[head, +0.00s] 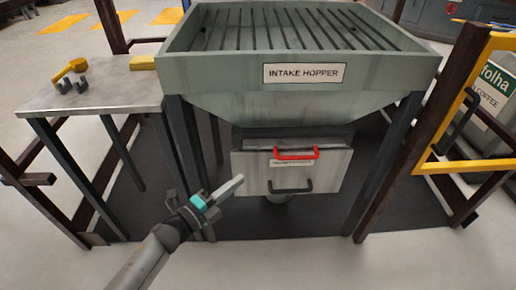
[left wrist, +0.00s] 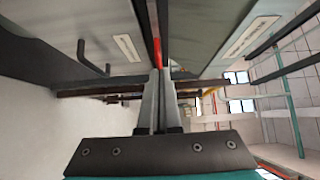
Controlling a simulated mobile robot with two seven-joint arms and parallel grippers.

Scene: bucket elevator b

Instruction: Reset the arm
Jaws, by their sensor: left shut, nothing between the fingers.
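My left gripper (head: 238,180) is in the head view, in front of and left of the drawer box under the intake hopper. Its fingers are together and empty, pointing up and to the right. The left wrist view shows the same shut fingers (left wrist: 158,85) with nothing between them. The box front (head: 325,170) carries a red handle (head: 296,153) at the top and a dark handle (head: 290,187) lower down. The dark handle also shows at the left of the wrist view (left wrist: 90,58). The gripper appears apart from both handles. My right gripper is not in view.
The intake hopper (head: 300,103) with its slatted top stands on dark legs. A side table (head: 110,95) at the left holds a yellow-handled item (head: 72,70) and a yellow block (head: 142,62). A yellow frame (head: 462,100) and a coffee sack (head: 492,90) are at the right. The front floor is clear.

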